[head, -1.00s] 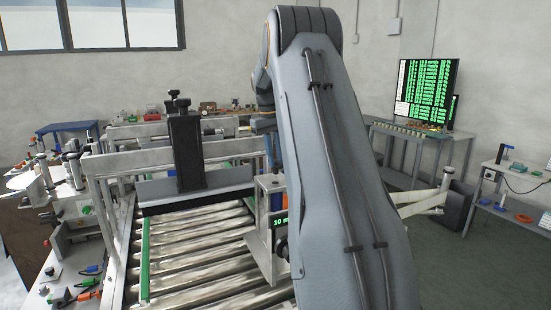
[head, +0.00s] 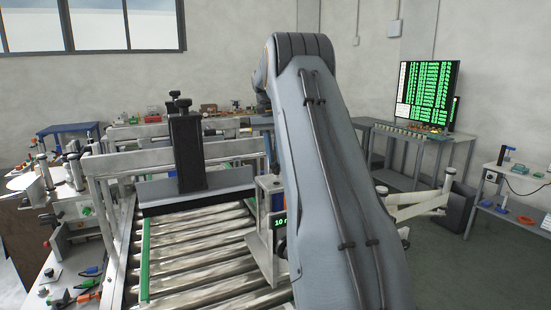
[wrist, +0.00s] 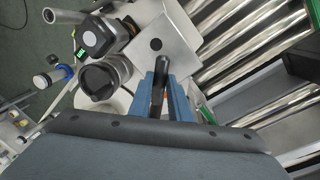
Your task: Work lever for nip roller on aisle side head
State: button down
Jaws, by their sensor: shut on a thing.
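In the wrist view, the two blue fingers of my gripper (wrist: 164,84) are closed on a dark lever (wrist: 158,98) that stands between them. The lever is beside a grey metal plate (wrist: 168,38) of the labelling head. A dark round roller or knob (wrist: 98,80) and a black unit with a small green display (wrist: 95,37) are left of the fingers. In the head view, my arm hides the gripper and lever. Part of the head's metal frame with a green display (head: 280,221) shows left of my arm, beside the conveyor.
The roller conveyor (head: 205,250) has a black post and crossbar (head: 188,150) over it. A cluttered bench (head: 62,220) is at the left. A table with a monitor (head: 428,92) and a white shelf (head: 515,178) stand at the right. Open floor lies at the right.

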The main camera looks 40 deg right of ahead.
jog(key=shift+r+m, duration=0.1)
jog(key=shift+m, duration=0.9)
jog(key=c, duration=1.6)
grip_release()
jog(key=shift+c, duration=0.2)
notch_tip(320, 180, up, 8)
jog(key=w+b, duration=0.1)
jog(key=b, duration=0.1)
jog(key=shift+b, duration=0.35)
jog(key=shift+a, duration=0.15)
